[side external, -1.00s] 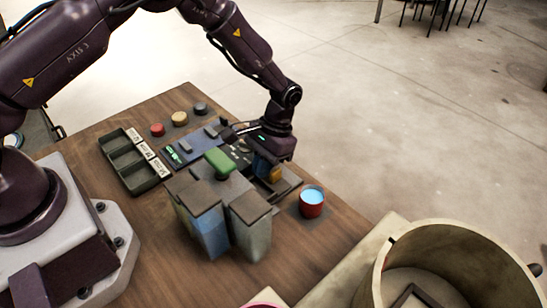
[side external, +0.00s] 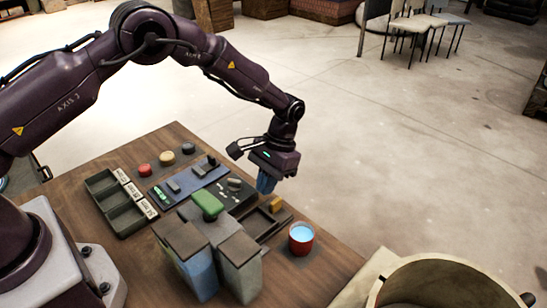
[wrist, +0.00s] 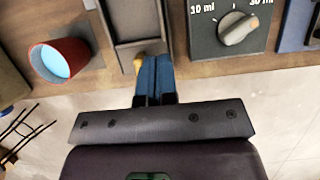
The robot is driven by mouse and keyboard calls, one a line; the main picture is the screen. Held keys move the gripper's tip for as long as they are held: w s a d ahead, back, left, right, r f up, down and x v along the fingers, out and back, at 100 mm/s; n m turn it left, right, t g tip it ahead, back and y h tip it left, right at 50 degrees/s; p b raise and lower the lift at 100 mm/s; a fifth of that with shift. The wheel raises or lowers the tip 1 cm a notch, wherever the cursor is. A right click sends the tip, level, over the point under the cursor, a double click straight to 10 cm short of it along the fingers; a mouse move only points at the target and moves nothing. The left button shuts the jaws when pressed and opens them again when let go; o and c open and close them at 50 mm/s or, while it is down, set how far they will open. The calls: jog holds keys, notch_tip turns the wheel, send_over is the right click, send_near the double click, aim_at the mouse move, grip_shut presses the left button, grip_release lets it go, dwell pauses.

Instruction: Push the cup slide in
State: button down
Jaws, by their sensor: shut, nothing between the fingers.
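The cup slide (side external: 257,223) is a dark tray in a frame beside the vats, with a small yellow tab (side external: 276,204) at its far end. In the wrist view the slide (wrist: 136,22) runs up the picture and its yellow tab (wrist: 139,63) is just left of my fingertips. My gripper (side external: 265,186) has blue fingers, shut and empty, pointing down above the tab end. The fingers (wrist: 154,68) seem apart from the tab. A red cup (side external: 301,247) with light blue liquid stands on the table beside the slide; it also shows in the wrist view (wrist: 42,66).
Two lidded vats (side external: 240,270) with a green handle (side external: 207,204) stand nearest the camera. A dial (wrist: 238,28) is right of the slide. A compartment tray (side external: 124,217), round buttons (side external: 167,158) and a blue panel (side external: 190,184) lie farther left. A large round tub (side external: 450,292) is at lower right.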

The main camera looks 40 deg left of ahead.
jog(key=v, duration=0.6)
send_near(266, 204)
notch_tip(266, 204, down, 6)
jog(key=shift+w+a+r, duration=0.1)
jog(key=shift+w, duration=0.05)
jog(key=shift+s, duration=2)
